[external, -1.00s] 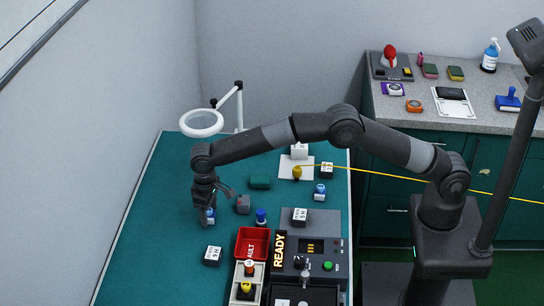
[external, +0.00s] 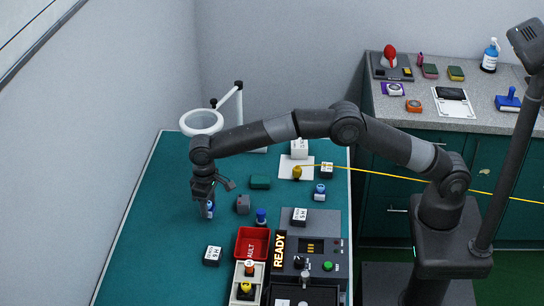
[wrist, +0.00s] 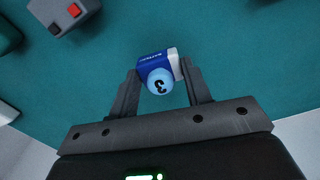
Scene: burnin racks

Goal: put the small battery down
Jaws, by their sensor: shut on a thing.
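The small battery (wrist: 155,62) is blue and white with a light-blue round end marked 3. It sits between the two fingers of my gripper (wrist: 163,90) in the wrist view, and the fingers are shut on it. In the external view my gripper (external: 205,208) points down over the left part of the green bench mat (external: 150,235), and a bit of the battery (external: 211,209) shows beside the fingers. I cannot tell whether the battery touches the mat.
A grey block (external: 243,204) and a blue item (external: 261,217) stand right of my gripper. A white-labelled black box (external: 212,255) lies nearer the front. A red bin (external: 252,243) and the grey READY station (external: 318,232) are at front right. Mat left of the gripper is clear.

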